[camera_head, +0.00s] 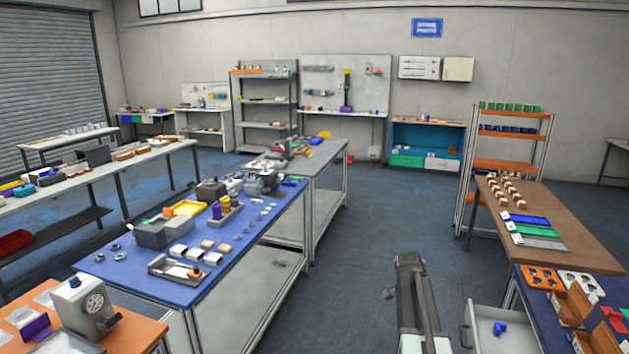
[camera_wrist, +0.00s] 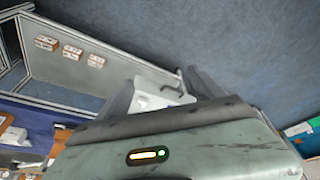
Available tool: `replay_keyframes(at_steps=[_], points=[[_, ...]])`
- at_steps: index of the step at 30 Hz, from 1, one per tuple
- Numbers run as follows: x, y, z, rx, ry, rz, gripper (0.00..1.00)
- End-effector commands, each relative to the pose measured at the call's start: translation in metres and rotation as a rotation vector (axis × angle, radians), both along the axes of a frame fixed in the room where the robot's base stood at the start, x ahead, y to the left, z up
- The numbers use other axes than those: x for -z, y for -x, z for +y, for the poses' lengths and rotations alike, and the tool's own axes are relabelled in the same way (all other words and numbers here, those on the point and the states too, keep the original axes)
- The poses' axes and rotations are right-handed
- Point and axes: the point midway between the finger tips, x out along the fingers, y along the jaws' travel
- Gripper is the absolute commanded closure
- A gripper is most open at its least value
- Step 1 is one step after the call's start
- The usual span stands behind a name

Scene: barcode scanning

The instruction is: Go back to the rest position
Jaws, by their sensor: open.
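My gripper (camera_wrist: 163,78) shows in the wrist view with its two dark fingers spread apart. A white piece with a dark bent part shows between the fingers; I cannot tell what it is. I see nothing clearly gripped. In the head view my arm (camera_head: 416,300) stands up from the bottom edge, right of centre, over the blue-grey floor. Its top end is seen from behind, so the fingers do not show clearly there. It stands apart from the tables on both sides.
A blue-topped table (camera_head: 140,266) with bins and small parts stands at left. An open white drawer (camera_head: 485,340) with a blue item is just right of my arm. A brown table (camera_head: 540,215) stands at right. The floor (camera_head: 385,215) between the tables is clear.

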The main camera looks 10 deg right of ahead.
Motion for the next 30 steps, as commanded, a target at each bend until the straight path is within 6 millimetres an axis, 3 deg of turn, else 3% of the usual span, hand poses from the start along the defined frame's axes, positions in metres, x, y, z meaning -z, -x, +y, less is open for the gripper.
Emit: replay_keyframes(at_steps=[1, 6, 9, 12, 15, 17, 21, 29, 30], points=[[0.008, -0.004, 0.048, -0.086, -0.014, 0.010, 0.23], [0.023, -0.002, 0.194, -0.415, -0.073, 0.064, 0.23], [0.031, 0.020, 0.271, -0.636, -0.111, 0.109, 0.23], [0.036, 0.055, 0.332, -0.873, -0.156, 0.159, 0.23], [0.036, 0.097, 0.353, -1.107, -0.210, 0.209, 0.23], [0.036, 0.107, 0.358, -1.215, -0.232, 0.229, 0.23], [0.036, 0.107, 0.361, -1.360, -0.239, 0.260, 0.23], [0.036, 0.106, 0.361, -1.382, -0.235, 0.263, 0.23], [0.036, 0.106, 0.361, -1.382, -0.235, 0.263, 0.31]])
